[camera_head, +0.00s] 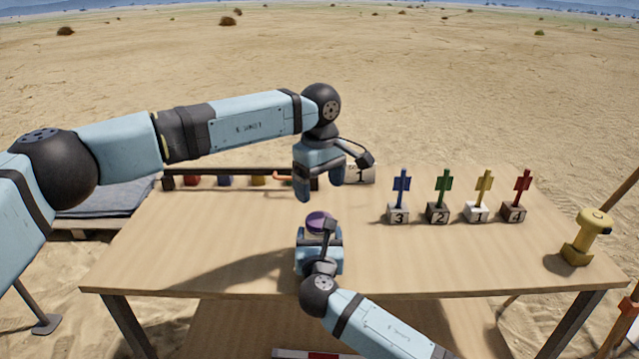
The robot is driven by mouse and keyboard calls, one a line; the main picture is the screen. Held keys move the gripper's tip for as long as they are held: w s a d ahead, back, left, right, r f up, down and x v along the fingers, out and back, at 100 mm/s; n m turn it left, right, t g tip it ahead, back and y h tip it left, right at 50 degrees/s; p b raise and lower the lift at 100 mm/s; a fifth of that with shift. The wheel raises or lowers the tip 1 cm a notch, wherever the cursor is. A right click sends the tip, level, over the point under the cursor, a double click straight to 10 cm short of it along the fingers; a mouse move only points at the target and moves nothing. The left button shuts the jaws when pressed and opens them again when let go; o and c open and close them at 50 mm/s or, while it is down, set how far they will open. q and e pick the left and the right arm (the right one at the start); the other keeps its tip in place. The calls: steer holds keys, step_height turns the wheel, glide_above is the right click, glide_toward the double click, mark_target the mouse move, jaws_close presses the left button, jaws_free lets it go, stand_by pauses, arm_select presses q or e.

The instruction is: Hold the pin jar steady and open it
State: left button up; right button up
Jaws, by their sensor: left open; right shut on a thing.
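The pin jar (317,219) stands near the middle of the table, with its purple lid showing on top. Its lower body is hidden behind my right gripper. My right gripper (320,232) is shut on the jar from the near side. My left gripper (320,190) is open and points down, above and slightly behind the jar. It is apart from the lid and holds nothing. No pins are visible inside the jar, as the lid covers it.
Numbered blocks bearing blue (402,187), green (442,188), yellow (483,187) and red (522,187) pins stand on the right of the wooden table (200,235). A dark rack (225,171) lies along the back left. A yellow device (578,250) stands at the right edge.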

mark_target(319, 219)
arm_select(q)
steer(key=m, duration=0.3)
steer(key=shift+m, duration=0.3)
steer(key=shift+f, duration=4.05)
steer(key=c, duration=0.9)
steer(key=shift+c, duration=0.2)
